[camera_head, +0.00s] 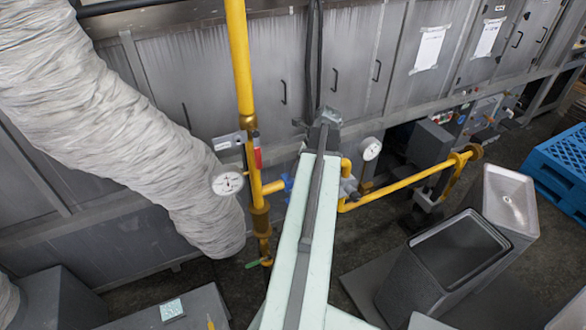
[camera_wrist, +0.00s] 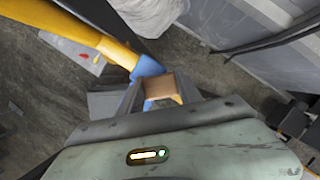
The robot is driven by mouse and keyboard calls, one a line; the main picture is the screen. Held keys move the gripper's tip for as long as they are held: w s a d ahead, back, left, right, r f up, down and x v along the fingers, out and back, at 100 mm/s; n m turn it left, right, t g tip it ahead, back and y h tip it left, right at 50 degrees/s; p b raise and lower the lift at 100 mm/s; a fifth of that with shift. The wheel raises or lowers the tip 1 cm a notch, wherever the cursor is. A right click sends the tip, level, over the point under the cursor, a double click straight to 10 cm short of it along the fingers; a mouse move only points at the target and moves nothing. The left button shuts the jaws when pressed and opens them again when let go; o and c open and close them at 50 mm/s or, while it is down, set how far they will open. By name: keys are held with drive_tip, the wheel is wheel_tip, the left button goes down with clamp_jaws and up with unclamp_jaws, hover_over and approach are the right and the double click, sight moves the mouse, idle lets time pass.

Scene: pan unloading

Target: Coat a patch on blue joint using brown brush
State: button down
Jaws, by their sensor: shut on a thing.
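The blue joint (camera_head: 289,184) sits on the yellow pipework, just left of my arm in the head view, partly hidden by the arm. In the wrist view the blue joint (camera_wrist: 147,67) shows at the end of a yellow pipe, just beyond my gripper (camera_wrist: 158,92). My gripper is shut on the brown brush (camera_wrist: 159,82), a tan block between the fingers. The brush overlaps the joint in the wrist view; I cannot tell whether they touch. My gripper is hidden behind my arm in the head view.
A yellow upright pipe (camera_head: 241,70) and pressure gauges (camera_head: 228,181) (camera_head: 371,148) stand close to my arm. A large wrapped duct (camera_head: 110,120) hangs at left. Grey bins (camera_head: 455,250) and a blue pallet (camera_head: 562,160) stand at right. Grey cabinets line the back.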

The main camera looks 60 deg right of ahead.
drive_tip(key=shift+w+a, duration=0.15)
drive_tip(key=shift+a, duration=0.3)
drive_tip(key=shift+w+a, duration=0.8)
drive_tip(key=shift+a, duration=0.1)
drive_tip(key=shift+w+a, duration=0.45)
drive_tip(key=shift+a, duration=0.2)
drive_tip(key=shift+w+a, duration=0.45)
drive_tip(key=shift+a, duration=0.2)
drive_tip(key=shift+w+d, duration=0.25)
drive_tip(key=shift+w, duration=0.1)
drive_tip(key=shift+s+d, duration=1.05)
drive_tip(key=shift+d, duration=0.25)
